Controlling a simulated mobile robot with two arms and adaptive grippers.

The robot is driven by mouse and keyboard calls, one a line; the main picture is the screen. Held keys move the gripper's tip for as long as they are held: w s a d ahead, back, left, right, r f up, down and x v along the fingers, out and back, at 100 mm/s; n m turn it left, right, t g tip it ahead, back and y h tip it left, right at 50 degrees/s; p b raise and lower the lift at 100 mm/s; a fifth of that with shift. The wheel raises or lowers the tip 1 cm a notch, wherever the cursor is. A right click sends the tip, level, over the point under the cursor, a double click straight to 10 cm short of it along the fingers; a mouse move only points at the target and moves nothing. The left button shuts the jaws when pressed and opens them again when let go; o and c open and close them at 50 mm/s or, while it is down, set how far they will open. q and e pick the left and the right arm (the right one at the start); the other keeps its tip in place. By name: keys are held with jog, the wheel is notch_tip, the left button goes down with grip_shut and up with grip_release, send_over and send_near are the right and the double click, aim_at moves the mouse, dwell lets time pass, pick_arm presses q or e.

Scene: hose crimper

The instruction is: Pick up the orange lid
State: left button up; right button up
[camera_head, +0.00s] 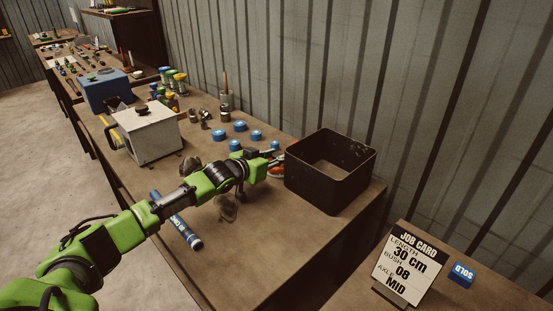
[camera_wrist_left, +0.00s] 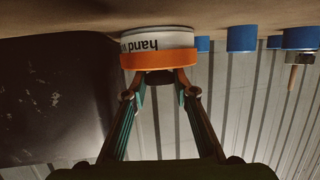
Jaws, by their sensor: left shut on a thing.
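The orange lid (camera_wrist_left: 160,61) sits on a white tub (camera_wrist_left: 158,40) with black lettering that starts "hand w". In the left wrist view the tub is at the top centre, and the picture is upside down, with the table at the top. In the head view a bit of the orange lid (camera_head: 276,173) shows beside the black bin, mostly hidden by my gripper. My left gripper (camera_head: 275,161) is at the lid. The lid and tub are together. My right gripper is not in view.
A black open bin (camera_head: 330,195) stands right beside the gripper. Several blue caps (camera_head: 240,126) lie behind it. A blue and white tube (camera_head: 178,222) lies under my left arm. A white machine (camera_head: 148,132) stands left. A job card (camera_head: 408,262) stands front right.

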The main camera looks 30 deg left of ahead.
pick_arm(q)
jog(key=shift+r, duration=0.55)
jog(key=s+a+r+b, duration=0.4)
jog(key=s+a+r, duration=0.1)
jog(key=s+r, duration=0.7)
jog(key=shift+s, duration=0.55)
